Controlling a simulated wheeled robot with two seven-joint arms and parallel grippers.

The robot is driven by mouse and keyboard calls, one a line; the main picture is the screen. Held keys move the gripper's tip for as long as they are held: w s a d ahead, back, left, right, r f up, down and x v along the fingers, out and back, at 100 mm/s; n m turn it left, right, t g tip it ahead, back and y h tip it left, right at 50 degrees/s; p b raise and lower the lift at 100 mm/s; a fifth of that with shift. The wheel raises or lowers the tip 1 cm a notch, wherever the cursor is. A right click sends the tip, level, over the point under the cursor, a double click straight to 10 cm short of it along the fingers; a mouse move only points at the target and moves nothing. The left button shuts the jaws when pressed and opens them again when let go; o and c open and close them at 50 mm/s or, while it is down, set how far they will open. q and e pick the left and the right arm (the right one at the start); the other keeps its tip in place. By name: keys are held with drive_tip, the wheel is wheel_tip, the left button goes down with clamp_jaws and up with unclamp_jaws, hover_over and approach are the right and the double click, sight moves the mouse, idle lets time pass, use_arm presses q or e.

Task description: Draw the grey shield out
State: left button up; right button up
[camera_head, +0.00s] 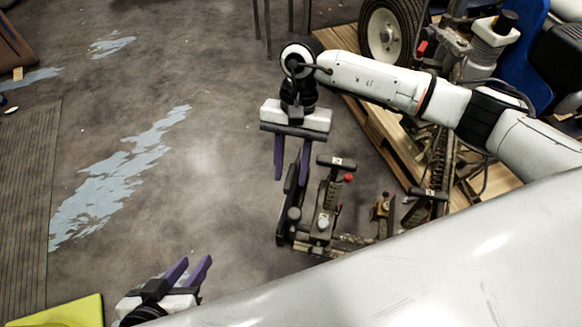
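A dark grey upright plate (289,199), which looks like the grey shield, stands at the left side of the striper's front assembly (325,205). My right gripper (292,162) points down over the plate's upper end. Its two purple fingers are apart, and the plate's top shows near the right finger. I cannot tell whether they touch. My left gripper (190,268) is at the bottom left, with its purple fingers apart and nothing between them. It is well away from the plate.
My large white arm link covers the lower right. Open concrete floor (215,140) lies left of the plate. A yellow-green object (62,312) is at the bottom left corner.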

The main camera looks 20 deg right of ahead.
clamp_jaws()
drive_tip(key=shift+r, duration=0.7)
wheel_tip(320, 180, up, 10)
drive_tip(key=p, duration=0.5)
idle(1.3)
drive_tip(key=shift+f, duration=0.15)
